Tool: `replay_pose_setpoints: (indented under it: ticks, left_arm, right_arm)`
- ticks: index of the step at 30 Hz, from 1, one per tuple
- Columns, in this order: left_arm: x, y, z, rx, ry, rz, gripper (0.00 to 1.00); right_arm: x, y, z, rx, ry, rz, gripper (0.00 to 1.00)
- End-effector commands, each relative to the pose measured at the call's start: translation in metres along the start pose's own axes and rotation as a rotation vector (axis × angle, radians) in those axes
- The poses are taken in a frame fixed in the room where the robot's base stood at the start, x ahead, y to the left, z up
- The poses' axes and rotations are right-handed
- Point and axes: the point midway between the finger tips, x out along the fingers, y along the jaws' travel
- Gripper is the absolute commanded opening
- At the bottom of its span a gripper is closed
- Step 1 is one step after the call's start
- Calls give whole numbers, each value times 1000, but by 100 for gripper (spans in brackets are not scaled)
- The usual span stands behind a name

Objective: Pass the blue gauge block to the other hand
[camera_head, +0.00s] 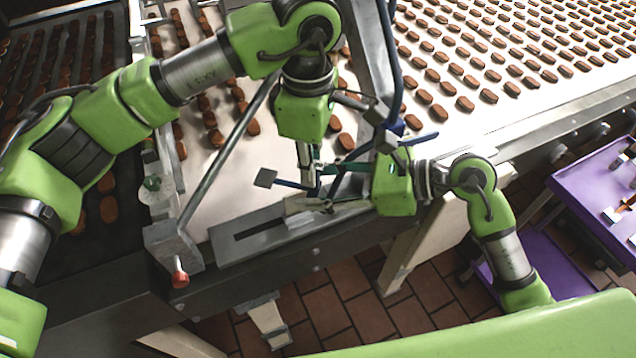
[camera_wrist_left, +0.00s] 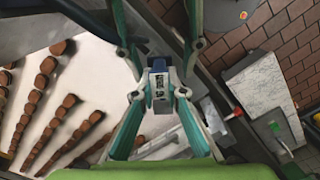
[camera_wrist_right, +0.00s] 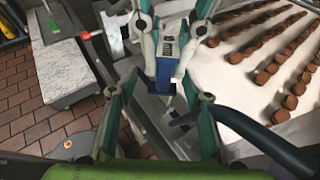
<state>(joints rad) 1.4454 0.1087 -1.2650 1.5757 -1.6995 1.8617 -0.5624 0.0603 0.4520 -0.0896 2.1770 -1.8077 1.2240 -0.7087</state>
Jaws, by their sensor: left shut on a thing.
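The blue gauge block (camera_wrist_right: 168,47) is upright between my left gripper's fingertips, with blue and pale faces showing in the right wrist view. My left gripper (camera_head: 311,187) points down over the front edge of the conveyor and is shut on the block. It also shows in the left wrist view (camera_wrist_left: 160,92), where the block's end (camera_wrist_left: 159,64) lies between the fingers. My right gripper (camera_head: 335,184) reaches in from the right. Its fingers (camera_wrist_right: 162,94) are spread apart around the near side of the block, apparently not clamped on it. In the head view the fingers largely hide the block.
A conveyor (camera_head: 275,165) carries rows of brown biscuits behind the grippers. A grey slotted plate (camera_head: 250,236) lies along its front edge. A red knob (camera_head: 180,278) is at left, and a purple cart (camera_head: 590,200) stands at right. Tiled floor lies in front.

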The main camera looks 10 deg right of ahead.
Motion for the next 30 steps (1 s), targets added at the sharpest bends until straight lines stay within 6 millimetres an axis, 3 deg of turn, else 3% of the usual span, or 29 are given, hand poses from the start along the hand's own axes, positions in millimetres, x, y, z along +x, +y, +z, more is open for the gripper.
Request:
replay_pose_setpoints:
  ticks: [1,4,5,6,7,9,21,26,30]
  left_arm:
    - [0,0,0,0,0,1,0]
    - [0,0,0,0,0,2,0]
    - [0,0,0,-1,0,2,0]
    - [0,1,0,-1,0,2,0]
    - [0,1,0,-1,0,3,17]
    - [0,1,0,-1,0,3,32]
    - [-5,1,0,-1,1,2,32]
    - [-28,1,0,-1,1,6,32]
    - [-59,1,0,-1,0,6,32]
  right_arm:
    - [0,0,0,0,0,0,29]
    - [0,0,0,0,0,1,3]
    - [0,1,0,0,0,2,1]
    - [0,1,0,0,0,2,1]
    - [0,1,1,-1,-2,2,1]
    - [0,1,1,-1,-2,3,1]
    - [0,0,1,0,-1,0,1]
    - [0,0,1,0,-1,0,1]
    - [0,0,1,0,-1,0,1]
